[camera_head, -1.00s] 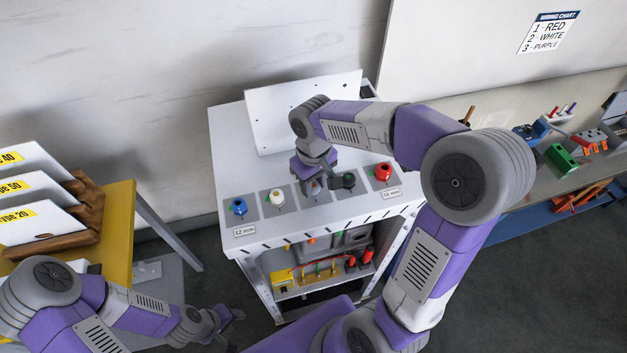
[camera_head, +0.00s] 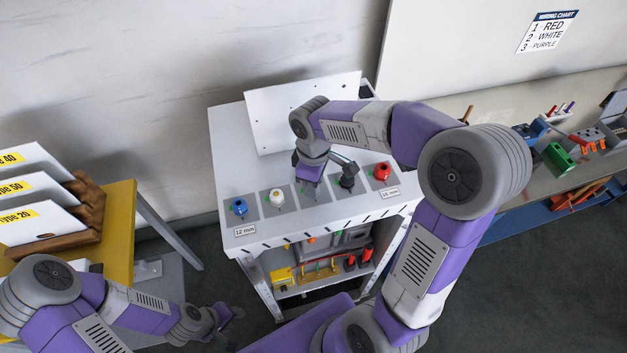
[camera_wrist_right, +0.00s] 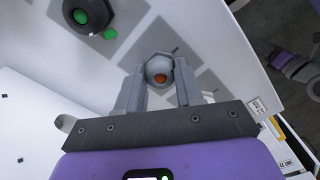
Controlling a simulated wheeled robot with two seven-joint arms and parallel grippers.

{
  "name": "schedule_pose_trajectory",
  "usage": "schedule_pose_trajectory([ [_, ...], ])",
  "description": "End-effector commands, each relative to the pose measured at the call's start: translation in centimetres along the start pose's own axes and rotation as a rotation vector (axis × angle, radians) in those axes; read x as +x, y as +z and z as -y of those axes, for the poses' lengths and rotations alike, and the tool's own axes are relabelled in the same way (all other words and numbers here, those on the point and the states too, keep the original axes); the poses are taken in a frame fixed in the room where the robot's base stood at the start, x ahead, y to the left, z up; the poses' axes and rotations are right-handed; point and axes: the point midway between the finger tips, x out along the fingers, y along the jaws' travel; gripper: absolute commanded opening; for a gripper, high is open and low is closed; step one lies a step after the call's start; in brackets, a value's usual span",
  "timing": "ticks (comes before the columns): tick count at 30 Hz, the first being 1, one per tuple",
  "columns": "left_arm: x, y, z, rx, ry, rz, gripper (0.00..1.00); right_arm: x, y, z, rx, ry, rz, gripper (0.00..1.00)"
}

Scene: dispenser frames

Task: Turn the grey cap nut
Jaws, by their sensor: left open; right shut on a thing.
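In the head view my right gripper (camera_head: 311,190) points down at the third place in the row on the white cabinet top (camera_head: 232,150), and mostly hides the grey nut. My left gripper (camera_head: 232,316) is open and empty, low at the left, apart from the cabinet.
Blue (camera_head: 239,207), white (camera_head: 276,197), black (camera_head: 347,180) and red (camera_head: 382,172) cap nuts stand in the same row on dark squares. The black one is close beside my right gripper. A white panel (camera_head: 270,120) stands behind.

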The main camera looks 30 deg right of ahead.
Motion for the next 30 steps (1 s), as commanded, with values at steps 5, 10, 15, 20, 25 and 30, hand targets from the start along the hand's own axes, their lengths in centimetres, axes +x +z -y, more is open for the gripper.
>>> schedule_pose_trajectory([
  [5, 0.0, 0.0, 0.0, 0.0, 0.0, 0.0, 0.43, -0.1, -0.1, -0.1, -0.004, 0.003, -0.004, 0.06],
  [10, 0.0, 0.0, 0.0, 0.0, 0.0, 0.0, 0.43, -0.1, -0.1, -0.1, -0.003, 0.004, -0.004, 0.06],
  [15, 0.0, 0.0, 0.0, 0.0, 0.0, 0.0, 0.43, -0.1, -0.1, -0.1, -0.003, 0.003, -0.003, 0.56],
  [20, 0.0, 0.0, 0.0, 0.0, 0.0, 0.0, 0.43, -0.1, 0.0, 0.0, -0.003, 0.002, -0.002, 0.62],
  [25, 0.0, 0.0, 0.0, 0.0, 0.0, 0.0, 0.43, -0.2, 0.0, 0.0, -0.003, 0.002, -0.002, 0.62],
  [30, 0.0, 0.0, 0.0, 0.0, 0.0, 0.0, 0.43, -2.1, -0.1, -0.1, -0.003, 0.006, -0.006, 0.62],
])
